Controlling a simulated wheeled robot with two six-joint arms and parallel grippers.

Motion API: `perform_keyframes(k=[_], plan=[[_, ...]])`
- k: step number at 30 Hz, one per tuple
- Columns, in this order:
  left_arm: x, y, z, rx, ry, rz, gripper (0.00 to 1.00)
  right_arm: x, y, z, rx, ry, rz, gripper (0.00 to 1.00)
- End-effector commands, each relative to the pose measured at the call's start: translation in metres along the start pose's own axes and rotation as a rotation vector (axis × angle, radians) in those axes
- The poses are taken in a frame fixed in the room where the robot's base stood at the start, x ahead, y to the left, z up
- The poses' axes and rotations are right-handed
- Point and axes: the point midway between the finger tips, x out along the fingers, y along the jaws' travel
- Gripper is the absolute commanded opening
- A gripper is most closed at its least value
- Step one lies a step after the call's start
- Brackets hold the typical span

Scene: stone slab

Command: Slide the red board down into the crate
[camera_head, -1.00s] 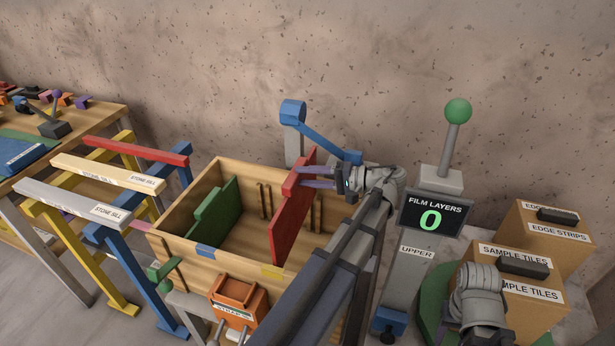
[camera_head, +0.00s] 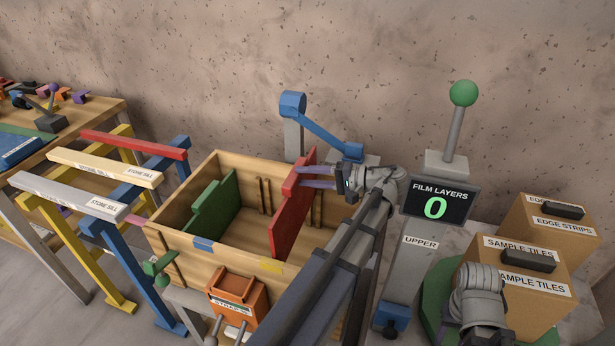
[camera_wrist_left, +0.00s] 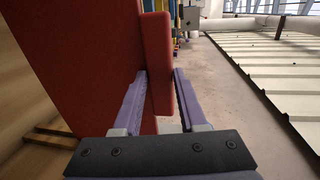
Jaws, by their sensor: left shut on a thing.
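The red board (camera_head: 290,215) stands upright inside the wooden crate (camera_head: 170,240), in its right half. Its lower part is below the rim and its far top corner rises above the rear rim. My left gripper (camera_head: 301,177) reaches in from the right and is shut on the board's raised top grip. In the left wrist view, the purple fingers close on a red tab (camera_wrist_left: 157,75) of the board. A green board (camera_head: 215,205) stands in the crate's left half. My right gripper is out of sight.
A blue lever (camera_head: 325,132) stands behind the crate, and an orange box (camera_head: 238,298) is at its front. Right are a green-knobbed lever (camera_head: 463,95), a display (camera_head: 437,205) reading 0, and cartons (camera_head: 550,230). Barriers (camera_head: 110,175) stand left.

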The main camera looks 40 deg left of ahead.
Motion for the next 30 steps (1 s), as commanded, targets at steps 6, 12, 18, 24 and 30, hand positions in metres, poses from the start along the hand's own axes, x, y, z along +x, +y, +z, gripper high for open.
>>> perform_keyframes(k=[6, 12, 18, 24, 30], plan=[[-0.0001, -0.0010, 0.0000, -0.001, 0.000, -0.002, 0.00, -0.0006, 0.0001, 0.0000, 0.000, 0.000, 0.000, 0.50], [0.0002, -0.0011, 0.0000, -0.001, 0.000, -0.002, 0.00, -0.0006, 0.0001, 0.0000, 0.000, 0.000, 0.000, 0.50], [0.0009, -0.0012, -0.0001, -0.001, 0.000, -0.002, 0.00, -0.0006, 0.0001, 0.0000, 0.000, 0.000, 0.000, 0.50], [0.0011, 0.0006, -0.0001, 0.000, 0.000, -0.002, 0.00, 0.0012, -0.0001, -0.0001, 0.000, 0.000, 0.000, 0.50], [0.0023, 0.0075, -0.0001, -0.001, 0.000, -0.002, 0.00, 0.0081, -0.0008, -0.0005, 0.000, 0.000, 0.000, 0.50]])
